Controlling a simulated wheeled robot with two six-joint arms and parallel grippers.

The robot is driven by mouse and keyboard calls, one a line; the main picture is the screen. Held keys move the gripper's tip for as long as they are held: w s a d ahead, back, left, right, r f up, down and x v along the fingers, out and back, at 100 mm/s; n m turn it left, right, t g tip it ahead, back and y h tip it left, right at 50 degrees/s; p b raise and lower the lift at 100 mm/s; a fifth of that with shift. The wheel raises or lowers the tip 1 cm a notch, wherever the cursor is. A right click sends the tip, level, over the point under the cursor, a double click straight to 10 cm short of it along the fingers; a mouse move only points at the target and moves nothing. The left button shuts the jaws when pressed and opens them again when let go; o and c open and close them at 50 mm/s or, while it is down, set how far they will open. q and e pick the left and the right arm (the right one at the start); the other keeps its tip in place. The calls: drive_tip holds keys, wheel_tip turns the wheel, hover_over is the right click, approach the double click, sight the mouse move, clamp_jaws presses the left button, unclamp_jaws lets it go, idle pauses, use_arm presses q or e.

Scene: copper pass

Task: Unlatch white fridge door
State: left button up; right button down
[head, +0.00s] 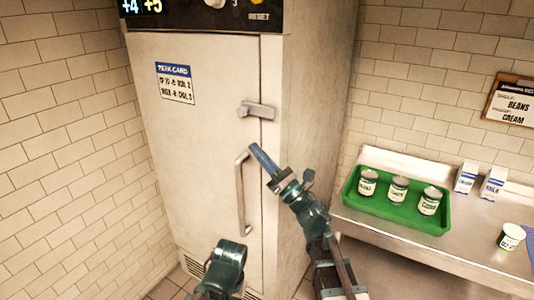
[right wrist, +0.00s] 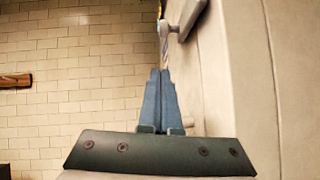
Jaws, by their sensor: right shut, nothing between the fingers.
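The white fridge door (head: 200,140) is closed in its frame. Its grey latch (head: 257,110) sits at the door's right edge, with the lever lying about level across the seam. A vertical bar handle (head: 241,195) is below it. My right gripper (head: 255,150) is shut and empty, just below the latch and beside the handle's top, apparently apart from the latch. In the right wrist view, its closed fingers (right wrist: 160,75) point at a grey metal fitting (right wrist: 183,18), which seems to be the latch. Part of my left arm shows at bottom centre, but its fingers are not visible.
A steel counter (head: 400,235) stands right of the fridge with a green tray (head: 385,212) of cans. Two cartons (head: 492,183) and a white cup (head: 511,237) are also on it. A tiled wall (head: 60,130) is close on the left.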

sight(255, 112)
drive_tip(key=shift+w+a+r+p, duration=0.45)
drive_tip(key=shift+r+p, duration=0.4)
drive_tip(key=shift+r, duration=0.15)
drive_tip(key=shift+w+a+r+p, duration=0.3)
drive_tip(key=shift+w+r+p, duration=0.2)
drive_tip(key=shift+r+p, duration=0.45)
drive_tip(key=shift+w+a+r+p, duration=0.45)
drive_tip(key=shift+r+p, duration=0.3)
drive_tip(key=shift+r, duration=0.3)
drive_tip(key=shift+w+r+t+b, duration=0.1)
drive_tip(key=shift+t+b, duration=0.35)
drive_tip(key=shift+t, duration=0.05)
